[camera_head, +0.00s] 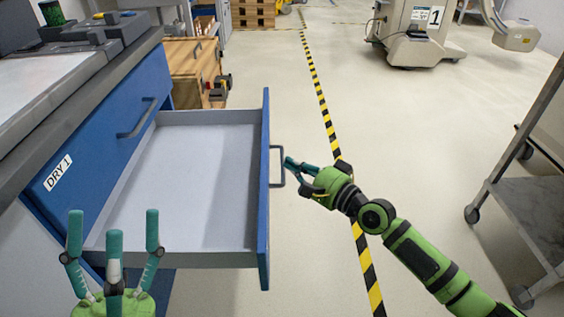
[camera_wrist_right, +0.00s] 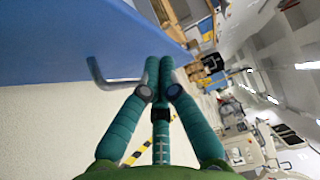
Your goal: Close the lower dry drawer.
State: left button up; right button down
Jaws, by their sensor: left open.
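The lower dry drawer (camera_head: 190,185) is pulled far out of the blue cabinet, below the drawer labelled DRY 1 (camera_head: 58,172). Its grey inside looks empty. Its blue front (camera_head: 264,210) carries a dark bar handle (camera_head: 278,166). My right gripper (camera_head: 289,163) is outside the drawer front, with its fingertips at the handle. In the right wrist view its fingertips (camera_wrist_right: 160,65) meet in front of the blue front, and the handle (camera_wrist_right: 105,80) runs behind them; contact is unclear. My left gripper (camera_head: 113,225) is open and empty at the drawer's near left corner, fingers pointing up.
The cabinet worktop (camera_head: 60,95) is at the left. A wooden crate (camera_head: 190,70) stands behind the drawer. A grey metal cart (camera_head: 540,210) is at the right. The floor between them is clear, with yellow-black tape (camera_head: 318,90).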

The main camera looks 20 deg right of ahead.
pick_arm(q)
jog(key=shift+w+d+g, duration=0.15)
jog(key=shift+d+g, duration=0.15)
pick_arm(e)
jog(key=shift+w+a, duration=0.2)
jog(key=shift+a, duration=0.5)
jog(key=shift+w+a, duration=0.15)
jog(key=shift+a, duration=0.55)
pick_arm(q)
jog(key=shift+r, duration=0.1)
